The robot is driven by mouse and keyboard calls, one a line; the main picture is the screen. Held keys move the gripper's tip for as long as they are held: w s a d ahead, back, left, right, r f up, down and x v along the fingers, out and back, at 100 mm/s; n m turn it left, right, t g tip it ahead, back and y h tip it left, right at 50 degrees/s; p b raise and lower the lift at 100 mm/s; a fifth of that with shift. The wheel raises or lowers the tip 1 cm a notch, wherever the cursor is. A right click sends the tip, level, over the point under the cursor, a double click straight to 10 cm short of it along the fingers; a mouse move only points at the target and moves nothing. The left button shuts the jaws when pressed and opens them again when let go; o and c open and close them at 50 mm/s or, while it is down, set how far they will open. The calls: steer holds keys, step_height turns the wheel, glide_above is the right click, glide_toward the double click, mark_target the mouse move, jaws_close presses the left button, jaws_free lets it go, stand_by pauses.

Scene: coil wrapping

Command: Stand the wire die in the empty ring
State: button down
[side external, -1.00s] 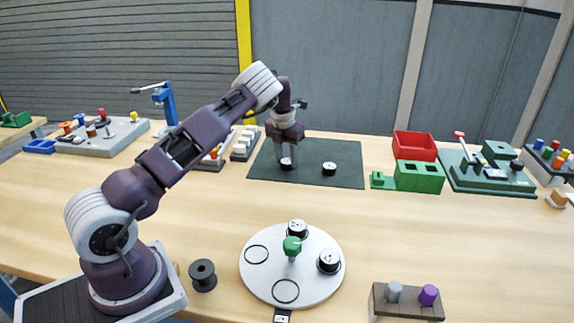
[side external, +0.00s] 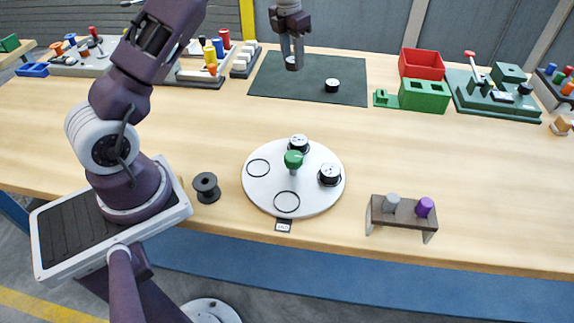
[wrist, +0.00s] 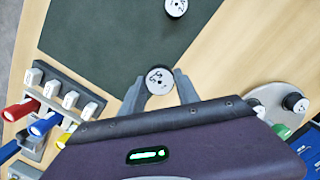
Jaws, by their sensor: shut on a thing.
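My gripper (side external: 292,62) is shut on a wire die, a short black cylinder with a white marked top. The held die (wrist: 159,80) sits between the fingertips in the wrist view and appears raised above the dark green mat (side external: 270,80). A second die (side external: 332,85) stands on the mat; it also shows in the wrist view (wrist: 176,7). The round white plate (side external: 265,190) has a green knob (side external: 293,159) at its centre. Two dies stand on it, at the back (side external: 298,143) and the right (side external: 330,174). Two black ring outlines, left (side external: 258,167) and front (side external: 287,201), are empty.
A black spool (side external: 206,187) stands left of the plate. A small rack (side external: 400,217) with grey and purple pegs stands at the right. Red (side external: 422,64) and green (side external: 425,95) bins stand right of the mat. The table between mat and plate is clear.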

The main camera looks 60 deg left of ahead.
steer(key=s+d+m, duration=0.4)
steer(key=d+m, duration=0.4)
steer(key=d, duration=0.4)
steer(key=r+m+g, duration=0.1)
steer(key=m+g, duration=0.2)
steer(key=m, duration=2.2)
glide_above(286, 203)
steer(key=f, duration=0.7)
steer(key=shift+w+a+f, duration=0.1)
steer(key=shift+w+f, duration=0.15)
steer(key=shift+f, duration=0.1)
steer(key=shift+f, duration=0.1)
steer(key=c, duration=0.9)
jaws_free()
steer(key=shift+h, duration=0.3)
